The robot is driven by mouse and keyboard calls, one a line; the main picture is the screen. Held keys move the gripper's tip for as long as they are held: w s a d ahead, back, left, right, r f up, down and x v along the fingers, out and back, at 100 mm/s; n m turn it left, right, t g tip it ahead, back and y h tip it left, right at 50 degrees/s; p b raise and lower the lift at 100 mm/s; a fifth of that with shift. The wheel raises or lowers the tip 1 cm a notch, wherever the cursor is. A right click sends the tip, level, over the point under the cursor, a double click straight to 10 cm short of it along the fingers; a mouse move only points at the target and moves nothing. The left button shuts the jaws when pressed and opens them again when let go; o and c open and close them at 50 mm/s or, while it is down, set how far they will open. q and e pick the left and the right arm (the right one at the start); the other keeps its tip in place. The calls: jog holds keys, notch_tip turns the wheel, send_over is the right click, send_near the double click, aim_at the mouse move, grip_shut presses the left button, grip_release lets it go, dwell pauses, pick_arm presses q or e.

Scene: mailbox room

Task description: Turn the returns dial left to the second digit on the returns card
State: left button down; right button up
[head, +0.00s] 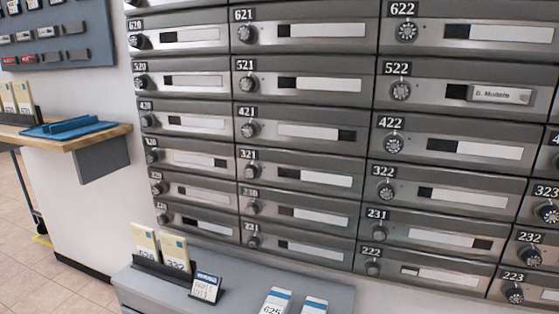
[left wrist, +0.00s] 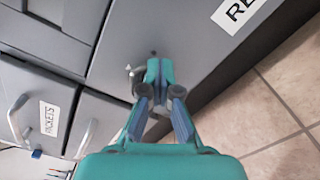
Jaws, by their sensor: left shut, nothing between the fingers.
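In the left wrist view my left gripper (left wrist: 158,80) is shut and empty, its teal fingertips close together in front of a grey door (left wrist: 165,25). A white label (left wrist: 238,14) on that door starts with "RE"; the rest is cut off. A small metallic part (left wrist: 132,72) shows just left of the fingertips. The dial is mostly hidden behind the fingers, so I cannot tell its setting or whether the fingers touch it. In the head view a small card with a blue header (head: 206,288) stands on the grey ledge; its writing is too small to read. My right gripper is not in view.
Grey doors with curved handles, one labelled PACKETS (left wrist: 49,118), lie left of the gripper. Tiled floor (left wrist: 275,115) is at right. In the head view, numbered mailboxes (head: 300,135) with dials fill the wall, and a ledge (head: 240,270) holds cards and boxes below.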

pick_arm(q)
jog(key=p+v, duration=0.2)
jog(key=v, duration=0.4)
jog(key=shift+d+p, duration=0.35)
dwell(0.4)
jog(key=shift+s, duration=0.15)
